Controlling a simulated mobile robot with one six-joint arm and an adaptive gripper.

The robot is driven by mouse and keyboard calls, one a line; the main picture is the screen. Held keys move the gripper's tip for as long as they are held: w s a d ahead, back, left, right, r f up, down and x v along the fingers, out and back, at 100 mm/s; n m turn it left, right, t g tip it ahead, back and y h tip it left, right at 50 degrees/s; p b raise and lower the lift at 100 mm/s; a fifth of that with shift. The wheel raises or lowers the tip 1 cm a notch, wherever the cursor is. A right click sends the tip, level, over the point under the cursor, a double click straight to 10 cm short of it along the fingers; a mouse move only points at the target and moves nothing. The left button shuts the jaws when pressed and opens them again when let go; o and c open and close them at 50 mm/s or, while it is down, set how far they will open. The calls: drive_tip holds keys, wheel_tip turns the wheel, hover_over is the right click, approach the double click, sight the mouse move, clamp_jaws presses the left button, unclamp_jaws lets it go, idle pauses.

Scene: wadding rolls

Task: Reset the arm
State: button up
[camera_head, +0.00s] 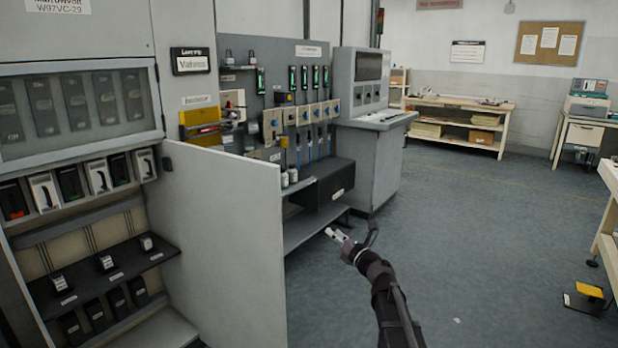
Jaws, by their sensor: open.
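My gripper (336,236) is at the end of my dark arm, which rises from the bottom of the view right of centre. It points up and to the left, in front of the lower shelf of the grey workstation. Its light fingertips look small here. The gripper is open, and I see nothing between the fingers.
A grey cabinet (76,206) with shelves of small devices stands at the left, with a panel (226,245) jutting out. A console (366,150) stands beyond my gripper. Wooden benches (455,122) are at the back and right. A yellow-topped pedal (590,291) lies right.

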drive_tip(key=s+d+f+m+t+h, duration=0.1)
drive_tip(key=d+f+m+t+h, duration=0.15)
drive_tip(key=d+m+h, duration=1.15)
drive_tip(key=s+d+f+m+g+h, duration=0.1)
drive_tip(key=s+f+m+g+h, duration=0.1)
drive_tip(key=s+f+m+g, duration=0.75)
drive_tip(key=s+a+f+m+g+y, duration=0.25)
drive_tip(key=s+f+m+g, duration=0.35)
drive_tip(key=s, duration=0.4)
drive_tip(key=s+a+f+m+g+y, duration=0.2)
drive_tip(key=s+a+f+m+g, duration=0.15)
drive_tip(key=s+m, duration=0.55)
wheel_tip(320, 180, up, 27)
drive_tip(key=n+p, duration=0.1)
drive_tip(key=p, duration=2.6)
drive_tip(key=shift+s+p, duration=0.3)
drive_tip(key=shift+s, duration=0.15)
